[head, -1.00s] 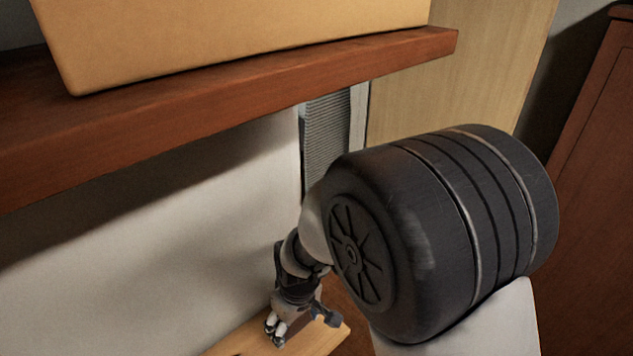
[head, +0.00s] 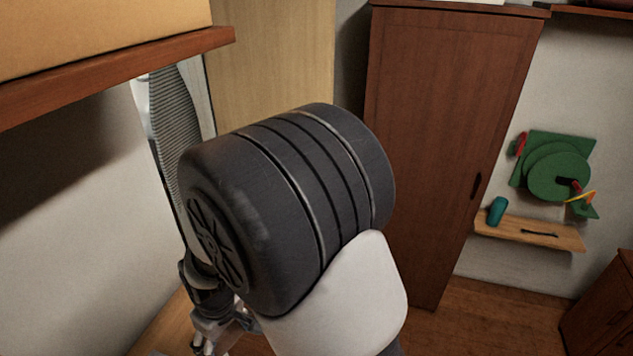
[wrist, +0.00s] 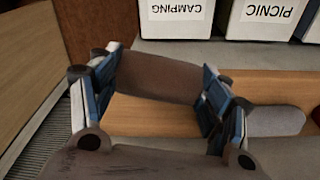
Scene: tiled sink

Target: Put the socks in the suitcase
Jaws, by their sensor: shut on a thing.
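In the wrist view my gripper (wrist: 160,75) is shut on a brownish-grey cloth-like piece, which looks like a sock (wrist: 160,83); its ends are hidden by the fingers. A lighter grey rounded piece (wrist: 277,121) lies to the right of the right finger on a wooden surface; I cannot tell whether it is a sock. In the head view my gripper (head: 212,338) is at the bottom edge, partly cut off and partly behind my arm, and what it holds is not clear there. No suitcase is recognisable in either view.
White boxes labelled CAMPING (wrist: 177,17) and PICNIC (wrist: 270,17) stand beyond the wooden board (wrist: 160,116). A shelf (head: 120,75) overhangs at upper left with a tan box (head: 95,35). A tall brown cabinet (head: 445,120) and a small wall shelf (head: 530,232) are at right.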

